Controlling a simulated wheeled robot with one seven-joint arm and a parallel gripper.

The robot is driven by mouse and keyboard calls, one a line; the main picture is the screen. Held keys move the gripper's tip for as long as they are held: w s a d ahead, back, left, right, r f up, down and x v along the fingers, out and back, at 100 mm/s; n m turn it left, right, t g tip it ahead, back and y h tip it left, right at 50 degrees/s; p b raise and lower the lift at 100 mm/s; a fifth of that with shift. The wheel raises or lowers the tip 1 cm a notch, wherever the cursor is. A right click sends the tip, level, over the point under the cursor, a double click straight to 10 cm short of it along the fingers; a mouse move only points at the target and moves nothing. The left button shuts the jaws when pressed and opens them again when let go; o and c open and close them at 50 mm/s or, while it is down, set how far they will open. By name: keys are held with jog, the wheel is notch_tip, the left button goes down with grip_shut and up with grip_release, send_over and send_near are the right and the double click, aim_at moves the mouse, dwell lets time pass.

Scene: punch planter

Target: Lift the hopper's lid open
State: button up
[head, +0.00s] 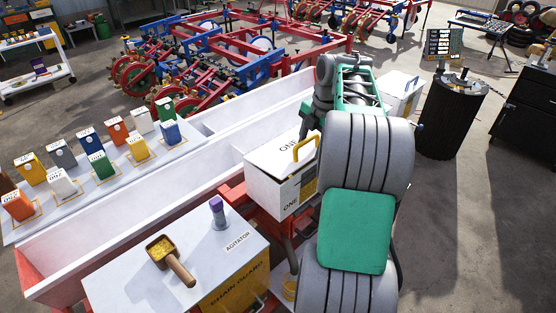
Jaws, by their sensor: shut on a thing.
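The hopper (272,196) is a white box marked "ONE" in the middle of the head view. Its white lid (268,157) looks down on the box, with a yellow arched handle (295,150) at its right side. My gripper (307,128) is at the top of this handle and appears shut on it. My arm hides the right part of the hopper and lid, and the fingertips are small, so the exact contact is hard to see.
A long white trough (130,228) runs beside the hopper. Seed boxes stand on a table (190,145) at left. A second white hopper (403,86) stands behind.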

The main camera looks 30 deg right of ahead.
notch_tip(320, 180, up, 7)
jog(key=p, duration=0.2)
jog(key=s+a+f+m+b, duration=0.1)
jog(key=a+m, duration=0.3)
jog(key=a, duration=0.5)
jog(key=s+a+f+m+b, duration=0.1)
jog(key=a+m, duration=0.3)
jog(key=a, duration=0.5)
jog(key=shift+f+m+b, duration=0.3)
jog(key=shift+f+b, duration=0.1)
jog(key=shift+f, duration=0.05)
jog(key=shift+c, duration=0.4)
